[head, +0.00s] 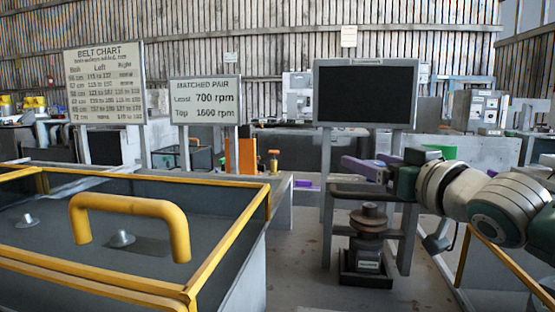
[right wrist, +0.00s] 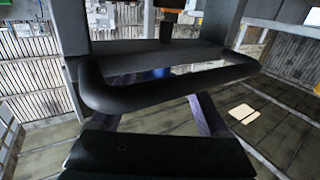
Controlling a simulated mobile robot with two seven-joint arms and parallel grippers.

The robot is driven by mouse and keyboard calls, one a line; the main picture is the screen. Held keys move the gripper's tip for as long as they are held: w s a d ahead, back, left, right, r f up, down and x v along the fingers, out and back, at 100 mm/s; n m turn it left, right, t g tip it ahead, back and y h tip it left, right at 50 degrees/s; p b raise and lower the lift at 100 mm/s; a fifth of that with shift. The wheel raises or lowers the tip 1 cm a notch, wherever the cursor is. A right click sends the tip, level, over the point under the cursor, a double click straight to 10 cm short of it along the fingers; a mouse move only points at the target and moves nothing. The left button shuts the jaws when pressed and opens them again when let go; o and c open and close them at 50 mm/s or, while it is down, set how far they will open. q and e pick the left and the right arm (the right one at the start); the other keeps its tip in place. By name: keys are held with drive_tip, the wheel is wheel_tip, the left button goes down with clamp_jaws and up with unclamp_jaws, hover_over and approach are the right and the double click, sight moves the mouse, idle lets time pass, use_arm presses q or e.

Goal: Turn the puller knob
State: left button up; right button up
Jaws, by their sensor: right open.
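I cannot tell for sure that this is the puller knob. A brown grooved pulley (head: 369,217) sits on a dark stand below the monitor. My right gripper (head: 362,161) has purple fingers, spread apart and empty, and points left in front of the monitor, above the pulley. In the right wrist view a black bar (right wrist: 170,97) crosses in front of the fingers and partly hides them. My left gripper is not in view.
A black monitor (head: 365,94) stands behind my right gripper. A belt chart sign (head: 104,84) and a "matched pair" sign (head: 205,100) stand at left. A yellow-framed enclosure with a thick yellow handle (head: 130,208) fills the front left. Bare floor shows between it and the pulley stand.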

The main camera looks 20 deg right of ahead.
drive_tip(key=w, duration=0.3)
clamp_jaws()
idle(0.8)
